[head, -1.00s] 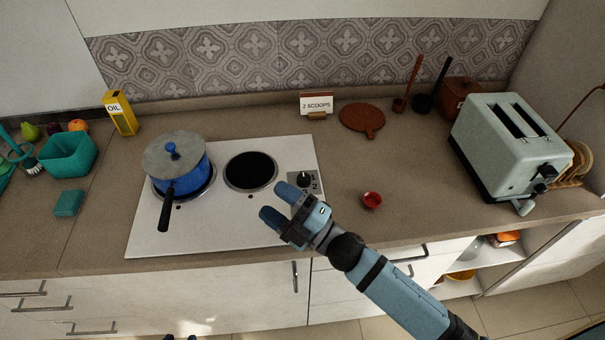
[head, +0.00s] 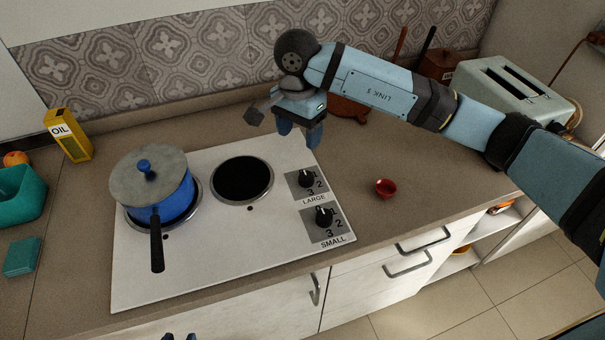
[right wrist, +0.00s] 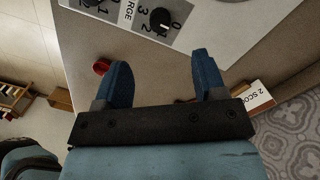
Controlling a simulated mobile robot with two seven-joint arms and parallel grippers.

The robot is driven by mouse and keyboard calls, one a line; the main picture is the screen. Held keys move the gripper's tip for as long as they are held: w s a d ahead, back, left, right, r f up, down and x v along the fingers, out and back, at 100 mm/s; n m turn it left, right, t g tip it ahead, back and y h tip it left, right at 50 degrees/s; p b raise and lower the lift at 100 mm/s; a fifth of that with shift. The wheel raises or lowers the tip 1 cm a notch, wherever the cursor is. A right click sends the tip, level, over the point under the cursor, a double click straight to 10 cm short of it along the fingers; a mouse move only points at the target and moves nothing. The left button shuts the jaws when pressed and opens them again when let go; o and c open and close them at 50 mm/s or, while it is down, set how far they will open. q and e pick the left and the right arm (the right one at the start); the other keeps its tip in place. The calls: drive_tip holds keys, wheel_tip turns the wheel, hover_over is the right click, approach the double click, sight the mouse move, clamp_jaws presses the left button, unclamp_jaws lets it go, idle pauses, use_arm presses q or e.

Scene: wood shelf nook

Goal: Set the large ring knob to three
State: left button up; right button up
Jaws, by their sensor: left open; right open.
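The large ring knob (head: 306,179), black on a grey plate marked LARGE, sits on the white cooktop (head: 215,248), to the right of the bare ring. Its setting is too small to read surely. The small knob (head: 324,215) is in front of it. My right gripper (head: 300,138) is open and empty, pointing down above the cooktop's back right edge, behind the large knob and apart from it. In the right wrist view the large knob (right wrist: 162,19) lies beyond the open fingertips (right wrist: 162,66). My left gripper (head: 179,337) barely shows at the bottom edge, open.
A blue pot (head: 172,202) with a lid stands on the left ring, its handle toward the front. A small red bowl (head: 386,188) is right of the knobs. A toaster (head: 515,90) stands at the back right. A 2 SCOOPS card (right wrist: 260,95) is near the wall.

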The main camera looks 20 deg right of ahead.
sight(305, 176)
drive_tip(key=f, duration=0.4)
drive_tip(key=d+f+p, duration=0.1)
drive_tip(key=f, duration=0.8)
drive_tip(key=shift+s+d+f, duration=0.15)
drive_tip(key=c, duration=0.9)
